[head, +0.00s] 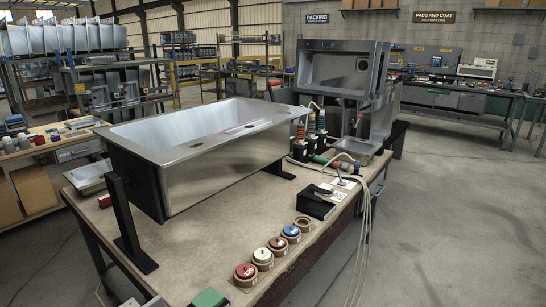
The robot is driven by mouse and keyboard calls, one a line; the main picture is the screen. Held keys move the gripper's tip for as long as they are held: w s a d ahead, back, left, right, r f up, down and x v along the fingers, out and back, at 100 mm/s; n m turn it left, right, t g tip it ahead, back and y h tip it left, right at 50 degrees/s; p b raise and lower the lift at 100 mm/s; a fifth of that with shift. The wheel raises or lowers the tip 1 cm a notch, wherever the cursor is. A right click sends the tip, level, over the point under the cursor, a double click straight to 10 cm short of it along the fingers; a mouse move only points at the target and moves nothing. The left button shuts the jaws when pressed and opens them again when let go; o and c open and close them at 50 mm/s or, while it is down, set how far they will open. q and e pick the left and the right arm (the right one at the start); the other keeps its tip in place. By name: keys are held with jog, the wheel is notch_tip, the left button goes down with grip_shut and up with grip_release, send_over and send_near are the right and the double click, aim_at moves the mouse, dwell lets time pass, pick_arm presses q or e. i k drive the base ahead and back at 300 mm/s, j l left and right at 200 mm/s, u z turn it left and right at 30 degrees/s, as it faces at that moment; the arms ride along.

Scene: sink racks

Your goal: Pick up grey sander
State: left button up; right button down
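I cannot clearly make out a grey sander in the head view. A green object (210,298) is cut off by the bottom edge of the picture, and a small grey piece (155,301) beside it is too cropped to name. A black box (314,204) with hoses or cables near it lies on the right part of the workbench (200,245). Neither of my grippers can be made out.
A large steel sink (215,175) is held on a black stand (125,220) across the bench. Several round discs, including a red one (246,271), line the front right edge. Upright bottles (300,148) stand behind. Pale hoses (362,235) hang off the right edge.

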aim_at(312, 138)
jog(key=i+l, duration=0.2)
jog(key=l, duration=0.15)
jog(key=i+l, duration=0.45)
jog(key=l, duration=0.25)
jog(key=i+l+u, duration=0.1)
jog(key=l, duration=0.25)
jog(key=i+l, duration=0.5)
jog(key=l, duration=0.2)
